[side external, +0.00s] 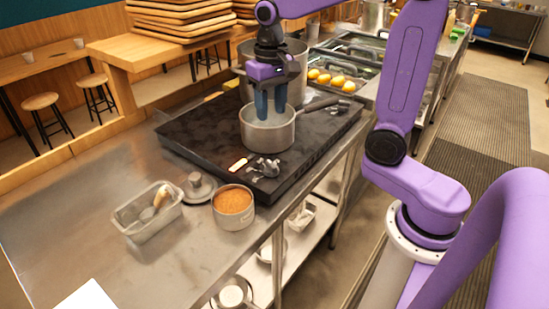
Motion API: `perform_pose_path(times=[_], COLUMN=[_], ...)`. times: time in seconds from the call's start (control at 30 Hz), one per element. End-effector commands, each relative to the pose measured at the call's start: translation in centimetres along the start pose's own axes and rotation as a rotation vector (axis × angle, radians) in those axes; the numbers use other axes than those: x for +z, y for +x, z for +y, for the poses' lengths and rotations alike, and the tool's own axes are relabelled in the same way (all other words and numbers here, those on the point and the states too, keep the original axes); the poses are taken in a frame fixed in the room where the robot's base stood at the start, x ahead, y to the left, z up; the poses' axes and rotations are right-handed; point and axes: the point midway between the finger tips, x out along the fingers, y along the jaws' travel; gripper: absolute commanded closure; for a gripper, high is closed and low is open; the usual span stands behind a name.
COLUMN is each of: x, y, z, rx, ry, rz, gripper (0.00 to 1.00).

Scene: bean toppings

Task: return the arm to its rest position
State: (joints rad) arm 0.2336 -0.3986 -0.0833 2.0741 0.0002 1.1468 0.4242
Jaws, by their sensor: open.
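My gripper (270,104) points down with its blue fingers apart, above and partly inside the mouth of a steel saucepan (267,136). The saucepan stands on the black cooktop (195,135), its dark handle (318,104) pointing to the back right. I cannot tell whether the fingers touch the pan. The pan's inside is mostly hidden by its wall and the fingers. A metal can of orange-brown beans (233,203) stands open on the steel counter at the front.
A metal tray (150,218) with a wooden-handled utensil and a round lid (199,186) sit left of the can. A large pot (294,52) stands close behind my gripper. Lemons (333,79) lie in a tray at the back. The counter's left side is clear.

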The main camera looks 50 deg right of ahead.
Motion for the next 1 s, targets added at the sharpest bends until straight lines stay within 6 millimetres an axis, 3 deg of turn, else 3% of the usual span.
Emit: perform_pose_path(times=[0.47,1.0], x=[8.0,18.6], y=[2.1,4.7], z=[-2.0,0.0], rx=[-0.007,-0.017], ry=[-0.532,-1.127], rz=[0.008,0.017], gripper=[0.57,0.57])
